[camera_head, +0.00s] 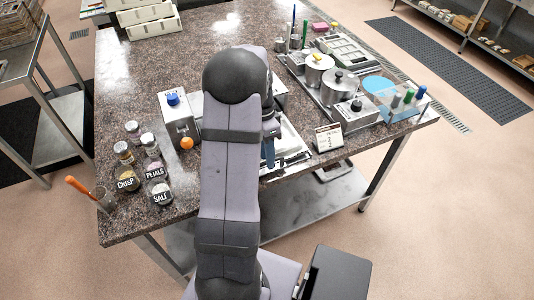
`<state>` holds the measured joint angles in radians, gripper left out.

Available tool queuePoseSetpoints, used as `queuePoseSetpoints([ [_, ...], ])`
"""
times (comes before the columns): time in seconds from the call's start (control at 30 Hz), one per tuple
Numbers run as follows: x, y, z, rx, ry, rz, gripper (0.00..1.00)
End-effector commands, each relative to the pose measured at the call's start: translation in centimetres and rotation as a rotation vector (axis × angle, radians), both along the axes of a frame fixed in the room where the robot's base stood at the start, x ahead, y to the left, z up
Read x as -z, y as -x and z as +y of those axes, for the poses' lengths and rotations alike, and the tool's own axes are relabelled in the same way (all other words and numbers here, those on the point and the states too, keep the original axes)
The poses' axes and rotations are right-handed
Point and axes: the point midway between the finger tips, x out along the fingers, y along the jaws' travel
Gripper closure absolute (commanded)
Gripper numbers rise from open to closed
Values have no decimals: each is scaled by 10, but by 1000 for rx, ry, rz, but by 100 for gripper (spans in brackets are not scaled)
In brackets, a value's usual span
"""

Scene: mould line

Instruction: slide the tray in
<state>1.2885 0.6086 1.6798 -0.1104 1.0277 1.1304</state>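A flat, shiny metal tray (293,149) lies near the front edge of the speckled stone table, just right of my arm. Its left part is hidden behind my arm. My gripper (269,153) points down over the tray's left part. Only a bluish finger shows beside my arm, so its opening and any contact with the tray cannot be made out. A grey metal box (180,123) with a blue knob on top and an orange ball stands left of my arm. Another grey housing (280,95) shows partly behind my arm; whether the two are one unit is hidden.
A large tray (309,88) at right holds lidded pots, a control box and tools. A small sign (328,137) stands close right of the metal tray. Labelled jars (155,172) and a cup with an orange-handled tool (103,198) stand at front left. The table's (130,75) left-middle is clear.

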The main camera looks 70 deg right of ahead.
Motion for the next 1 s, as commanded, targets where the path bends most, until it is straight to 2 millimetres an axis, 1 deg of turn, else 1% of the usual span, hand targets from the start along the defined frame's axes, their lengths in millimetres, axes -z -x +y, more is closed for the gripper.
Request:
queuePoseSetpoints([
  [0.07,0,0,0,0,0,0,71],
  [0.1,0,0,0,0,0,0,73],
  [0.17,0,0,0,0,0,0,88],
  [0.2,0,0,0,-1,0,0,97],
  [0.23,0,0,0,-1,0,0,100],
  [0.43,0,-1,-1,-1,0,0,100],
  [0.57,-1,-7,-8,-2,-1,0,100],
  [1.0,-2,-53,-56,-2,3,1,100],
])
